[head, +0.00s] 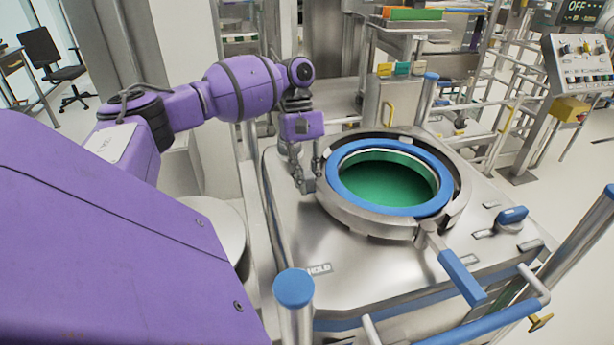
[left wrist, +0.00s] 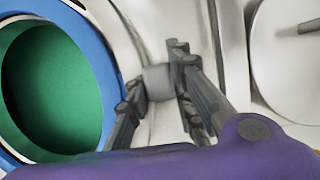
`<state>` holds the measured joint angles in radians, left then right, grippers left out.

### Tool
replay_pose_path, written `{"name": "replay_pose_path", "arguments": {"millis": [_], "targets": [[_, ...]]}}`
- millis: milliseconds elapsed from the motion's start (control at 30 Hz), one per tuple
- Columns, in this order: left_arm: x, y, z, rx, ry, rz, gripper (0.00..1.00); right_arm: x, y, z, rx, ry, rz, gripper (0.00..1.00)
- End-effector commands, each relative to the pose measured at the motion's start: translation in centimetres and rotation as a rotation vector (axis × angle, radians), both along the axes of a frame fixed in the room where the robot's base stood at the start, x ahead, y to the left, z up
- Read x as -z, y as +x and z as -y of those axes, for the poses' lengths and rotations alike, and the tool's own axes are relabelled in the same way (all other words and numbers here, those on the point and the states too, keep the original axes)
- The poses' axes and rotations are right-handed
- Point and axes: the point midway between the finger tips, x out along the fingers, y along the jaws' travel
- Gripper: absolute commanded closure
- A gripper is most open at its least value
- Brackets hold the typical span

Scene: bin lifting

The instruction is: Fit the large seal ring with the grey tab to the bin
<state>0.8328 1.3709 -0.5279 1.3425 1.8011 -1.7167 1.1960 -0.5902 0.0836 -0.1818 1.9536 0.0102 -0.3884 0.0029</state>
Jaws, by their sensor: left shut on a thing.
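The blue seal ring (head: 400,210) lies at the round opening in the steel top, inside a metal collar (head: 358,219). Green (head: 390,184) shows inside the ring. The ring also shows at the left of the left wrist view (left wrist: 103,62). Its grey tab (left wrist: 158,83) sticks out toward my gripper. My left gripper (head: 306,180) is at the left side of the collar, pointing down, with its fingers shut on the grey tab. I cannot tell whether the ring is fully seated. My right gripper is not in view.
A lever with a blue handle (head: 461,277) extends from the collar's front right. A blue knob (head: 513,215) is on the right of the steel top (head: 375,272). Blue-capped posts (head: 294,290) and rails stand at the front. A control panel (head: 582,65) is at the upper right.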

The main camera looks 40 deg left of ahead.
Motion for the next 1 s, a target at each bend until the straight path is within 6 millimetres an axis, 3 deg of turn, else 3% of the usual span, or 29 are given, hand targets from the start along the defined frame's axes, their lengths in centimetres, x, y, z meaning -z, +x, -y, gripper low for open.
{"name": "replay_pose_path", "arguments": {"millis": [367,400,567,867,1000], "targets": [[0.1,0.0,0.0,0.0,0.0,0.001,1.0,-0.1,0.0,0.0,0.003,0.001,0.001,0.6],[0.1,0.0,0.0,0.0,0.0,0.001,0.78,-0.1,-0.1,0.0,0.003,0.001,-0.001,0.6],[0.1,0.0,0.0,0.0,0.0,0.001,0.57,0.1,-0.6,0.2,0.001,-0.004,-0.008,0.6],[0.1,0.0,-0.1,-0.001,0.001,-0.001,0.57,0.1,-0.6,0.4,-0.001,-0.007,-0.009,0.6],[-1.0,0.2,-0.4,-0.001,0.001,0.001,0.57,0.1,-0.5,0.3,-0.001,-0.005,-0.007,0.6]]}}
